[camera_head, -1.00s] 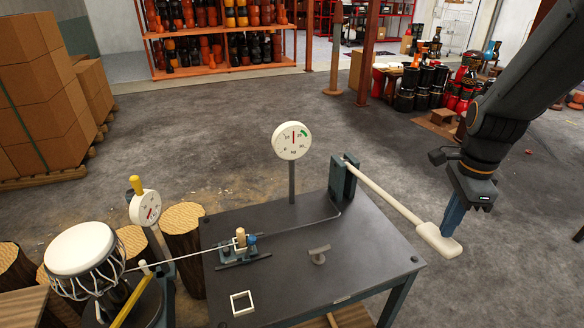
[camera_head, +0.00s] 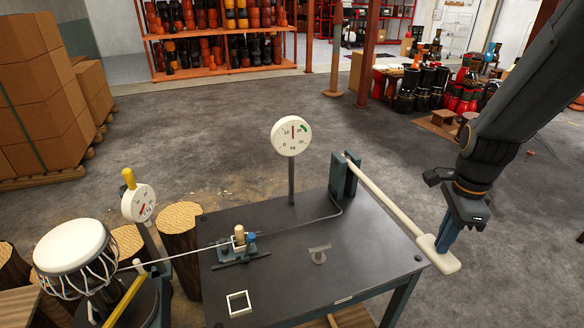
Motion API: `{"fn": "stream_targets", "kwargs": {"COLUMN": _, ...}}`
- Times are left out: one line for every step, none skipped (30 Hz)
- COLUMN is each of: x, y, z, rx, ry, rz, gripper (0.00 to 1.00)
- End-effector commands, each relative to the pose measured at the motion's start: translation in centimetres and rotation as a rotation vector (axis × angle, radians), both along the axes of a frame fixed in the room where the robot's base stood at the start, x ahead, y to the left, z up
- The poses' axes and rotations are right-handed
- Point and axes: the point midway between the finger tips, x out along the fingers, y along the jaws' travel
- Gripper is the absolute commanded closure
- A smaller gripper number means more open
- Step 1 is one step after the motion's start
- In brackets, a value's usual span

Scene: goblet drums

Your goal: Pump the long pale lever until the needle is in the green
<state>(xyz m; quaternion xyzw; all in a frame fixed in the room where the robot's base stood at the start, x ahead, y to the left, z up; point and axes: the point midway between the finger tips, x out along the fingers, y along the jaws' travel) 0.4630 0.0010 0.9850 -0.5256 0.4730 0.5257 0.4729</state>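The long pale lever (camera_head: 385,196) runs from a blue-grey pivot bracket (camera_head: 344,176) at the table's back right corner down to a wide flat handle (camera_head: 447,264) past the right edge. My gripper (camera_head: 441,247) points down with its blue fingers at the handle, seeming to touch it. The fingers overlap in this view, so their gap is hidden. The round white gauge (camera_head: 291,136) stands on a post behind the table. Its red needle points about straight up, left of the green arc (camera_head: 304,129) at the dial's upper right.
The dark table (camera_head: 290,272) carries a small clamp block (camera_head: 237,246), a pale square frame (camera_head: 239,303) and a small grey T-shaped piece (camera_head: 319,254). A goblet drum (camera_head: 75,248) and a second dial (camera_head: 139,204) stand at left. Open floor lies behind and right.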

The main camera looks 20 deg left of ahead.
Motion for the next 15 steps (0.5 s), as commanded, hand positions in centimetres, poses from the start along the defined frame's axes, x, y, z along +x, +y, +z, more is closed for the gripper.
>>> {"fn": "stream_targets", "kwargs": {"x": 0.1, "y": 0.1, "z": -0.8, "rx": 0.001, "ry": 0.0, "rz": 0.0, "gripper": 1.0}}
{"fn": "stream_targets", "kwargs": {"x": 0.1, "y": 0.1, "z": -1.1, "rx": 0.001, "ry": 0.0, "rz": 0.0, "gripper": 1.0}}
{"fn": "stream_targets", "kwargs": {"x": 0.1, "y": 0.1, "z": -1.6, "rx": 0.001, "ry": 0.0, "rz": 0.0, "gripper": 1.0}}
{"fn": "stream_targets", "kwargs": {"x": 0.1, "y": 0.1, "z": -1.9, "rx": 0.001, "ry": 0.0, "rz": 0.0, "gripper": 1.0}}
{"fn": "stream_targets", "kwargs": {"x": 0.2, "y": 0.1, "z": -2.3, "rx": 0.001, "ry": 0.0, "rz": 0.0, "gripper": 1.0}}
{"fn": "stream_targets", "kwargs": {"x": 0.2, "y": 0.1, "z": -2.7, "rx": 0.001, "ry": 0.0, "rz": 0.0, "gripper": 1.0}}
{"fn": "stream_targets", "kwargs": {"x": 0.2, "y": 0.1, "z": -3.0, "rx": 0.001, "ry": 0.001, "rz": 0.0, "gripper": 1.0}}
{"fn": "stream_targets", "kwargs": {"x": 0.2, "y": 0.1, "z": -3.3, "rx": 0.001, "ry": 0.001, "rz": 0.0, "gripper": 1.0}}
{"fn": "stream_targets", "kwargs": {"x": 0.2, "y": 0.2, "z": -3.8, "rx": 0.001, "ry": 0.002, "rz": 0.0, "gripper": 1.0}}
{"fn": "stream_targets", "kwargs": {"x": 0.2, "y": 0.2, "z": -4.1, "rx": 0.001, "ry": 0.002, "rz": 0.0, "gripper": 1.0}}
{"fn": "stream_targets", "kwargs": {"x": 0.2, "y": 0.2, "z": -4.4, "rx": 0.001, "ry": 0.002, "rz": 0.0, "gripper": 1.0}}
{"fn": "stream_targets", "kwargs": {"x": 0.2, "y": 0.2, "z": -4.9, "rx": 0.001, "ry": 0.002, "rz": 0.0, "gripper": 1.0}}
{"fn": "stream_targets", "kwargs": {"x": 0.2, "y": 0.2, "z": -5.2, "rx": 0.001, "ry": 0.002, "rz": 0.0, "gripper": 1.0}}
{"fn": "stream_targets", "kwargs": {"x": 0.2, "y": 0.2, "z": -5.5, "rx": 0.001, "ry": 0.003, "rz": 0.0, "gripper": 1.0}}
{"fn": "stream_targets", "kwargs": {"x": 0.2, "y": 0.2, "z": -6.0, "rx": 0.001, "ry": 0.003, "rz": 0.0, "gripper": 1.0}}
